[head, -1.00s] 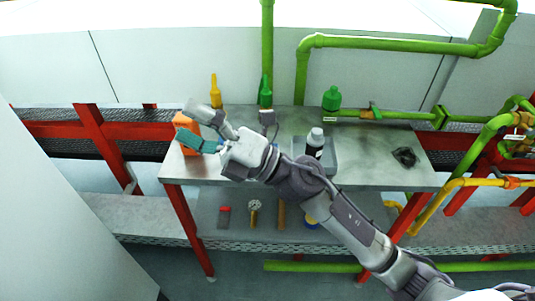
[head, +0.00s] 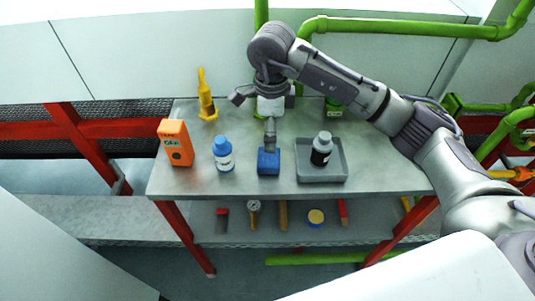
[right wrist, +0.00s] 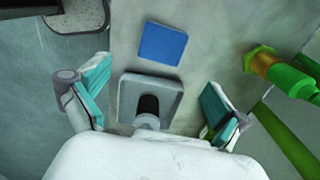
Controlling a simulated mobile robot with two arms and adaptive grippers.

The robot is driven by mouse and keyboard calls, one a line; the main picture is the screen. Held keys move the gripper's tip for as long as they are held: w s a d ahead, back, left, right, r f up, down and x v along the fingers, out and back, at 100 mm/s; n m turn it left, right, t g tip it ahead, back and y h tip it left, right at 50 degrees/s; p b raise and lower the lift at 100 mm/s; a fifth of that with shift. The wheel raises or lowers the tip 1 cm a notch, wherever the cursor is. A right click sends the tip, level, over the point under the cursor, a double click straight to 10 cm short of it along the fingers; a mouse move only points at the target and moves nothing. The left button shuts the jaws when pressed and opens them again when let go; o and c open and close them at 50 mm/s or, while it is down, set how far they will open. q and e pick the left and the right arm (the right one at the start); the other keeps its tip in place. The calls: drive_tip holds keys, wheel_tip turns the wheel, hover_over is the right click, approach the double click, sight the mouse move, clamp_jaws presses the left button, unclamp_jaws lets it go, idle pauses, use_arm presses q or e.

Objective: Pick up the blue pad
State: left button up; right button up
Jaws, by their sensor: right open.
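The blue pad (head: 268,162) stands on the table between a blue-capped bottle and a grey tray. In the right wrist view the pad (right wrist: 163,44) is a flat blue square beyond the fingers, apart from them. My right gripper (head: 270,108) points down behind the pad, its fingertips mostly hidden in the head view. In the right wrist view my right gripper (right wrist: 157,88) is open, with teal finger pads spread. My left gripper is not in view.
The grey tray (head: 322,181) holds a black bottle (head: 321,148). A lower shelf (head: 268,231) holds several small items. The table's front strip is clear.

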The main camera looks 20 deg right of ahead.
sight(269, 157)
wheel_tip(269, 157, down, 3)
drive_tip(key=shift+f, duration=0.2)
wheel_tip(269, 157, down, 3)
drive_tip(key=shift+w+a+f+p, duration=0.1)
drive_tip(key=shift+a+p, duration=0.05)
drive_tip(key=shift+p, duration=0.65)
wheel_tip(269, 157, down, 3)
drive_tip(key=shift+w+f+p, duration=0.15)
drive_tip(key=shift+f+p, duration=0.05)
drive_tip(key=shift+p, duration=0.25)
drive_tip(key=shift+f, duration=0.15)
drive_tip(key=c, duration=0.7)
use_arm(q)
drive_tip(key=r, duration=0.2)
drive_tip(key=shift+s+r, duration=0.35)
use_arm(e)
drive_tip(key=shift+c, duration=1)
